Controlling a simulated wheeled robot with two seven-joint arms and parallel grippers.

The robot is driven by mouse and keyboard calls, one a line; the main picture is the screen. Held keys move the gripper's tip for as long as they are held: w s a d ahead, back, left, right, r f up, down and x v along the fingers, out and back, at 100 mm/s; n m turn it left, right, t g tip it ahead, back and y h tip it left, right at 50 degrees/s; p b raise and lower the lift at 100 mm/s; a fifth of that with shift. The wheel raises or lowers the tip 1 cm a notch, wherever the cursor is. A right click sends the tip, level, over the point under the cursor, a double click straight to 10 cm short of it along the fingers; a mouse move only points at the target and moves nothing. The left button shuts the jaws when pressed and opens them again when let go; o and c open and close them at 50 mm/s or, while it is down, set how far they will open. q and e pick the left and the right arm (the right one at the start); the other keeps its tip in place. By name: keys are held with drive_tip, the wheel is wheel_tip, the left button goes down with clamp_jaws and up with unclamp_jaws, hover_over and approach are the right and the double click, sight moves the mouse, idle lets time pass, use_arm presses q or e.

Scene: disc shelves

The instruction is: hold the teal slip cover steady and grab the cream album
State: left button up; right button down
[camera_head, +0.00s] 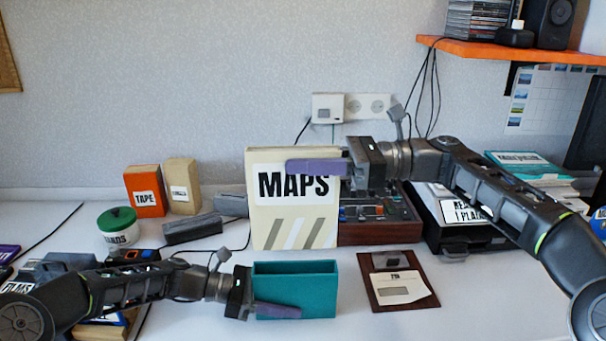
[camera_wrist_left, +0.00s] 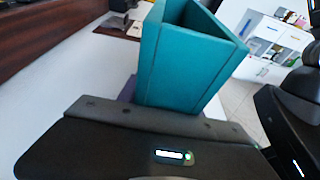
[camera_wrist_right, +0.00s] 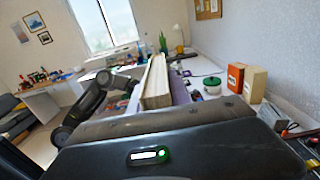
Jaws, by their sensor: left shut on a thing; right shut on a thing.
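The teal slip cover (camera_head: 312,283) stands on the white table, its open side up and empty. My left gripper (camera_head: 277,311) is shut on its lower front part; the teal cover also fills the middle of the left wrist view (camera_wrist_left: 188,60). The cream album (camera_head: 283,229), marked MAPS with grey stripes, is upright above and behind the cover, apart from it. My right gripper (camera_head: 317,166) is shut on the album's upper right part. The album shows edge-on in the right wrist view (camera_wrist_right: 157,85). The far fingers are hidden behind the held things.
A brown clipboard (camera_head: 377,290) with a paper lies right of the cover. A mixer (camera_head: 380,218) stands behind the album. A green-lidded jar (camera_head: 117,228), an orange TAPE box (camera_head: 144,190) and a tan box (camera_head: 182,186) stand at left. An orange shelf (camera_head: 490,48) overhangs the right.

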idle(0.4)
use_arm(q)
drive_tip(key=o, duration=1.1)
drive_tip(key=shift+c, duration=0.2)
drive_tip(key=v, duration=1.1)
drive_tip(key=shift+a+r, duration=0.1)
drive_tip(key=shift+a, duration=0.05)
drive_tip(key=shift+a+r, duration=0.1)
drive_tip(key=shift+a, duration=0.25)
